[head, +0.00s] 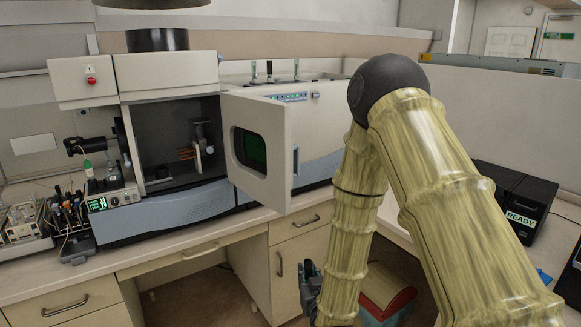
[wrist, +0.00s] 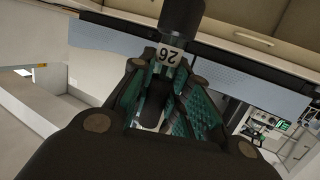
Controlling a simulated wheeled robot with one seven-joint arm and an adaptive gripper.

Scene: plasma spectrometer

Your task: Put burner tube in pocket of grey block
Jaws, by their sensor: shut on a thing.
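My gripper (wrist: 165,82) has teal-padded fingers, closed around a dark tube (wrist: 182,15) with a white label that reads 26, upside down in the wrist view. I take this to be the burner tube; its lower part is partly hidden between the fingers. In the head view my gripper (head: 310,288) is small and low, in front of the drawers and below the counter edge; the tube is not clear there. A small grey block (head: 78,248) lies on the counter at the left, beside a rack of tools. I cannot make out a pocket in it.
The spectrometer (head: 205,205) stands on the counter with its chamber door (head: 258,150) swung open toward me. A torch-like fitting (head: 195,150) shows inside. A black box marked READY (head: 520,205) is at the right. Bare counter (head: 170,238) runs along the front edge.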

